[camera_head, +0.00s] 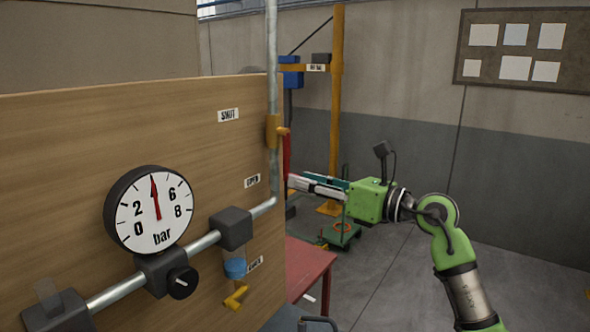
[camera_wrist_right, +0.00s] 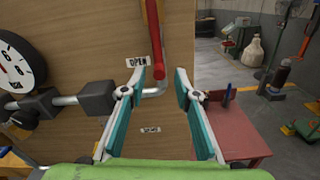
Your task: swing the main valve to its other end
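The main valve has a yellow body (camera_head: 273,131) on the vertical pipe at the right edge of the wooden panel. Its red lever (camera_head: 287,155) hangs down, its end near the OPEN label (camera_head: 252,181); the SHUT label (camera_head: 228,115) is higher up. In the right wrist view the lever (camera_wrist_right: 156,40) comes down from the top, and its end lies between the fingertips in the picture. My right gripper (camera_head: 289,181) is open, just below the lever; the right wrist view shows its fingers (camera_wrist_right: 160,76) spread. I cannot tell whether they touch the lever. My left gripper is not in view.
A round gauge (camera_head: 150,210) reads about 4 bar. Below it are a black knob (camera_head: 182,283), a filter block (camera_head: 231,228) and a yellow drain handle (camera_head: 236,297). A red table (camera_head: 310,268) stands behind the panel edge. A yellow post (camera_head: 337,100) stands farther back.

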